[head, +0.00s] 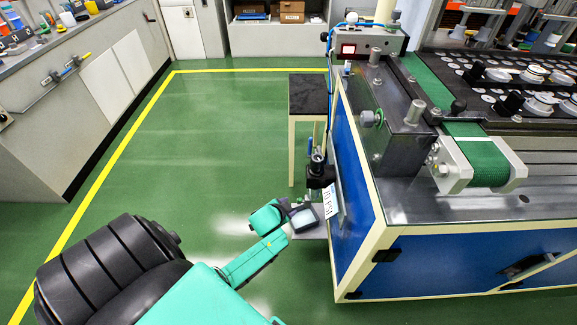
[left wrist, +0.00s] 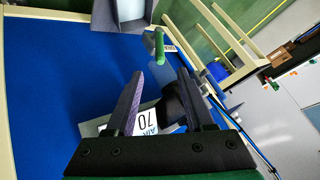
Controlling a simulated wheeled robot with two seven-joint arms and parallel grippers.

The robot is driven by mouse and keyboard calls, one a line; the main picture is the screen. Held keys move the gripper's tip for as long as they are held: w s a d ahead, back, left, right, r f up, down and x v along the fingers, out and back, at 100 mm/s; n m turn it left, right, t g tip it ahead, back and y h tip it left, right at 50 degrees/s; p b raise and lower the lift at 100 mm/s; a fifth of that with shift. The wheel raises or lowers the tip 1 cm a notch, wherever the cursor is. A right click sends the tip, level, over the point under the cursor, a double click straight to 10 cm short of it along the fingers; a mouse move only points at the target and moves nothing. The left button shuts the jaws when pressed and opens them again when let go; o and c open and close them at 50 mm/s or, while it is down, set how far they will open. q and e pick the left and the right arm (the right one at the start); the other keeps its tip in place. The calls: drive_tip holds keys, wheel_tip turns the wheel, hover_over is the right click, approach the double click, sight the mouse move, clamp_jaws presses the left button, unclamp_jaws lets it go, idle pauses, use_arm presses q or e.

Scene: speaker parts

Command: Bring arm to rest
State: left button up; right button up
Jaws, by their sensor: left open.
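My left arm (head: 240,258), teal and black, reaches in from the bottom left of the head view. Its end is low beside the blue side panel of the machine (head: 354,150). My left gripper (left wrist: 163,82) has its two dark fingers spread in the left wrist view, with no part clearly held between them. A white label with "70" (left wrist: 148,121) and a black part (left wrist: 173,104) show behind the fingers, near the blue panel. The label also shows in the head view (head: 329,201). My right gripper is in neither view.
The machine's metal top with a green belt (head: 487,162) and round parts fills the right. A dark-topped stand (head: 309,95) is behind my gripper. A grey bench (head: 80,90) lines the left. The green floor (head: 210,140) between is open. A green cylinder (left wrist: 159,46) shows beyond the fingers.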

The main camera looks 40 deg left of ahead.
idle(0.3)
use_arm(q)
drive_tip(key=s+d+f+g+p, duration=0.1)
drive_tip(key=s+f, duration=0.5)
drive_tip(key=s, duration=0.6)
drive_tip(key=s+d+f+n+g+h+p, duration=0.1)
drive_tip(key=s+f, duration=0.5)
drive_tip(key=s, duration=0.6)
drive_tip(key=s+d+f+n+g+p, duration=0.1)
drive_tip(key=s+d+f+g, duration=0.3)
drive_tip(key=s, duration=0.8)
drive_tip(key=shift+s+f+g+h+p, duration=0.15)
drive_tip(key=shift+f+g+h+p, duration=0.25)
drive_tip(key=shift+f+g+p, duration=0.55)
drive_tip(key=shift+d, duration=0.1)
